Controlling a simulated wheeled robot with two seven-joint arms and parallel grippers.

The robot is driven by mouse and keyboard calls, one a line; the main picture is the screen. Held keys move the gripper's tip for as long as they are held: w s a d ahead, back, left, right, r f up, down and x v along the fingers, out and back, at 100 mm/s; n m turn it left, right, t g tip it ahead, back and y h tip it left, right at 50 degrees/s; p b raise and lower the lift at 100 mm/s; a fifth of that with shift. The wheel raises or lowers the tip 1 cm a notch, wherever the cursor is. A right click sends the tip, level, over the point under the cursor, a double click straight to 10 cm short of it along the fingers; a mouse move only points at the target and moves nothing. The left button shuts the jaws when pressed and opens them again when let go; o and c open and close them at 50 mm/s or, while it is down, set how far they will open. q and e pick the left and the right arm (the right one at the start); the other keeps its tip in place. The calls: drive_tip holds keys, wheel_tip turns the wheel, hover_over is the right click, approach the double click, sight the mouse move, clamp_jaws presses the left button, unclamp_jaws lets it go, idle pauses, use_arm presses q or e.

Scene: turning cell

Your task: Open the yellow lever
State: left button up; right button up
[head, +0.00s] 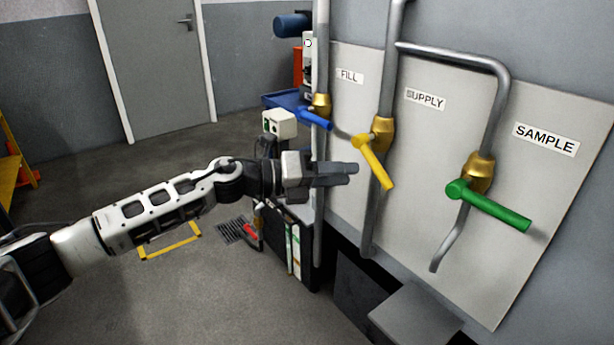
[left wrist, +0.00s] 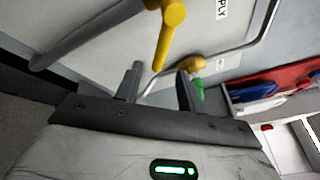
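The yellow lever (head: 375,164) is on the brass valve (head: 382,132) of the pipe beside the SUPPLY label (head: 425,99). It slants down and to the right across the pipe. My left gripper (head: 352,170) is just left of the lever in the head view, its fingers pointing toward the panel. In the left wrist view the gripper (left wrist: 160,80) is open with an empty gap. There the yellow lever (left wrist: 167,42) shows beyond the fingertips, its lower end above the gap. I see no contact with it. My right gripper is in neither view.
A blue lever (head: 315,119) by the FILL label (head: 349,77) is up and left of the gripper. A green lever (head: 490,206) is on the SAMPLE pipe at right. A grey box (head: 415,315) stands below the panel. Open floor (head: 200,290) lies at left.

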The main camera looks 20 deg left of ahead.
use_arm(q)
drive_tip(key=v, duration=0.6)
drive_tip(key=shift+b, duration=0.3)
drive_tip(key=shift+s+a, duration=0.1)
